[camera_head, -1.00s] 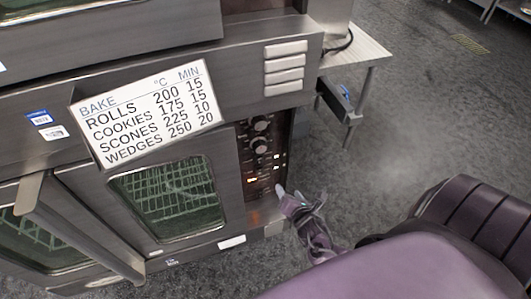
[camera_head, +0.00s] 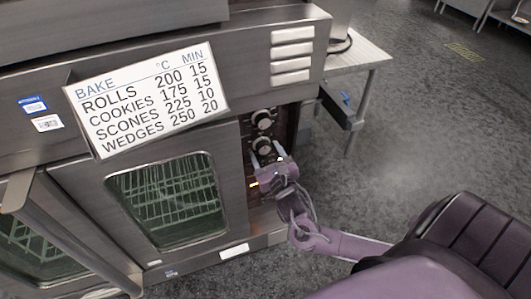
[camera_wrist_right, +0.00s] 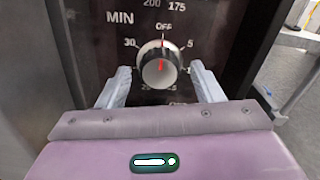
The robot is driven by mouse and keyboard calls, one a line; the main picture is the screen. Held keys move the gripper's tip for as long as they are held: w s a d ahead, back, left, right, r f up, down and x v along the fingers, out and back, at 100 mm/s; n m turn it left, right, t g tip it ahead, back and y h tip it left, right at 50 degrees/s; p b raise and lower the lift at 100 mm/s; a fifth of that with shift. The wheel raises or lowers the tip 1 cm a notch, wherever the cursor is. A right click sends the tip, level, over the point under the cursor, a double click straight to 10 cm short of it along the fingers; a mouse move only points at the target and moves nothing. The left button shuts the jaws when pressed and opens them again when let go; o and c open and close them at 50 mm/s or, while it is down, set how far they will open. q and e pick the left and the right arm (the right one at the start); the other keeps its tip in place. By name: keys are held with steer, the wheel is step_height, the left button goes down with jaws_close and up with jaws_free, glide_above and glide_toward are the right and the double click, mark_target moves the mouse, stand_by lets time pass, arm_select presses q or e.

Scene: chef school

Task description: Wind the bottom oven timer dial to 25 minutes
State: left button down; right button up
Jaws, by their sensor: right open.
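The timer dial (camera_wrist_right: 160,68) is a round silver knob with a dark scale marked MIN. OFF is at its top, 5 at the upper right and 30 at the left; the lower numbers are partly hidden. Its red mark points up towards OFF. In the head view the lower knob (camera_head: 262,145) on the oven's control panel seems to be this dial. My right gripper (camera_head: 265,156) is open in front of the panel. In the right wrist view its pale fingers (camera_wrist_right: 160,84) stand on either side of the dial, with gaps visible. My left gripper is out of view.
Another knob (camera_head: 262,119) sits just above. The oven door (camera_head: 165,195) with its window is left of the panel. A sign (camera_head: 150,95) lists baking temperatures and minutes. A small table (camera_head: 362,60) stands behind at the right. The floor there is clear.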

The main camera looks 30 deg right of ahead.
steer(key=shift+w+d, duration=0.1)
steer(key=shift+w, duration=0.35)
steer(key=shift+c, duration=0.4)
steer(key=c, duration=0.7)
